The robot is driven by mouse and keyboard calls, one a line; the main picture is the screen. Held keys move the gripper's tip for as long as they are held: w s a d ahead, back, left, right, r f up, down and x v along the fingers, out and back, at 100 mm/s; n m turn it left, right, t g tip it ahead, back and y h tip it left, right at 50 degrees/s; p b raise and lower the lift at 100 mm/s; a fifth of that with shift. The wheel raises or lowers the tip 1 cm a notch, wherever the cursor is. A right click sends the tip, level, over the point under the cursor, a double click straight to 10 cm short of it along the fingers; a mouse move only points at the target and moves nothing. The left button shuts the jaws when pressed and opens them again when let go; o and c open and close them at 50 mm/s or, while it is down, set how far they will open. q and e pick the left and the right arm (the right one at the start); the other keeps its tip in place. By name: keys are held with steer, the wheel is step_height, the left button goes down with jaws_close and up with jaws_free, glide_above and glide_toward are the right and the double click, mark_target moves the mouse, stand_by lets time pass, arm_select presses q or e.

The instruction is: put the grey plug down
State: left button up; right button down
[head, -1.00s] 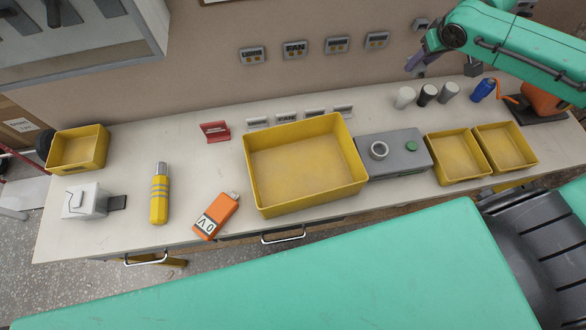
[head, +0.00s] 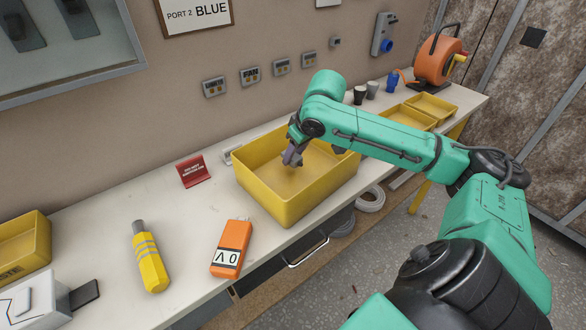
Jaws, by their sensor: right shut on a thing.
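My right gripper (head: 291,157) points down over the large yellow bin (head: 285,213), inside its outline in the head view and near its back left part. Its fingers are shut on a small greyish thing, taken as the grey plug, which is hard to tell apart from the fingers at this size. I cannot tell how high it is above the bin floor. The visible bin floor looks empty. My left gripper is not in view.
Bare bench lies around the meter.

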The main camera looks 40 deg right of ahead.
mark_target(296, 159)
step_height(296, 159, down, 2)
steer(key=shift+s+a, duration=0.1)
steer(key=shift+a, duration=0.05)
steer(key=shift+a+f, duration=0.1)
steer(key=shift+f, duration=0.25)
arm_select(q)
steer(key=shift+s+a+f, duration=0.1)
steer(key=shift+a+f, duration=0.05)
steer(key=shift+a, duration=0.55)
arm_select(e)
steer(key=shift+f, duration=0.1)
steer(key=c, duration=0.5)
jaws_free()
steer(key=b+v, duration=0.2)
steer(key=v, duration=0.4)
steer(key=shift+b, duration=0.35)
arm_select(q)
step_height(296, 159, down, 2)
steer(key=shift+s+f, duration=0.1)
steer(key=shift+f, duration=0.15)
arm_select(e)
steer(key=v, duration=0.6)
